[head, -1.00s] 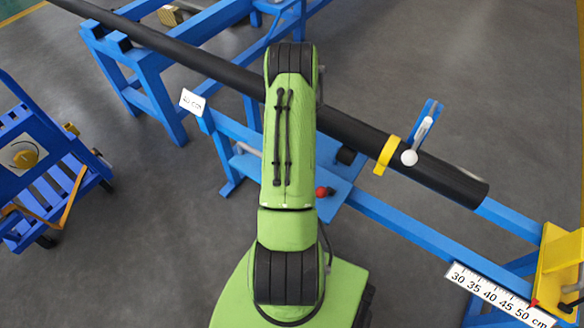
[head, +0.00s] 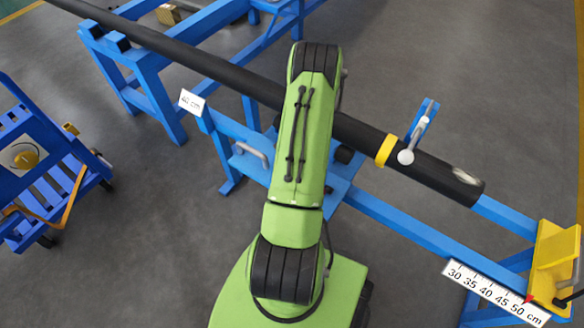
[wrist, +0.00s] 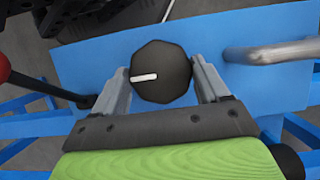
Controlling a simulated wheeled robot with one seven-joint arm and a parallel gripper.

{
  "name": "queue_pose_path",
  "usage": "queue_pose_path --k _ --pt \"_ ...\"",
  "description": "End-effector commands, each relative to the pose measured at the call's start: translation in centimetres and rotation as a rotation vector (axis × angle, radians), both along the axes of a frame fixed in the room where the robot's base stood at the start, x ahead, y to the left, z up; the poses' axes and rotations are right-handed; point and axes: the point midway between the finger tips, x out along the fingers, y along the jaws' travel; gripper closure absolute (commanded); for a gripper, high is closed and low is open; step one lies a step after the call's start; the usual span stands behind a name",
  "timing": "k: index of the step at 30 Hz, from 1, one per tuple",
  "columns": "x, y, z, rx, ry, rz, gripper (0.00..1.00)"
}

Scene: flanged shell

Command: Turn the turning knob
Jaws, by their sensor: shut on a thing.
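The turning knob (wrist: 163,66) is a dark, many-sided knob with a white pointer line, in the middle of the wrist view. Its line points left and lies nearly level. It sits in front of a blue plate (wrist: 255,100). My gripper (wrist: 162,78) has one finger on each side of the knob and is shut on it. In the head view my green arm hides the knob and the gripper.
A grey bar handle (wrist: 285,51) is close on the right in the wrist view. A red ball-ended lever (wrist: 4,68) is at the left edge. In the head view a long black pipe (head: 225,80) crosses the blue frame. A blue cart (head: 45,170) stands left on open floor.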

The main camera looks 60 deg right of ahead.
Motion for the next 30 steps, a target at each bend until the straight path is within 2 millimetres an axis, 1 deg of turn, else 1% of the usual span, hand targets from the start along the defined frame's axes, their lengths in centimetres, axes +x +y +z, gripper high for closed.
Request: queue_pose_path --k 7,8,12,19,22,23,26,30 --pt "0.0 -0.1 0.1 -0.004 0.000 0.000 0.56" --pt "0.0 -0.1 0.1 -0.004 0.000 0.000 0.22" --pt "0.0 -0.1 0.0 -0.003 -0.001 0.001 0.01" --pt "0.0 -0.1 0.1 -0.002 0.000 0.001 0.00" --pt "0.0 -0.5 1.2 -0.004 -0.002 0.000 0.00" --pt "-0.1 -0.7 1.7 -0.004 -0.002 0.000 0.00" --pt "-0.2 -1.8 4.3 -0.007 -0.002 0.000 0.00" --pt "-0.5 -3.3 8.1 -0.007 -0.002 0.000 0.00"
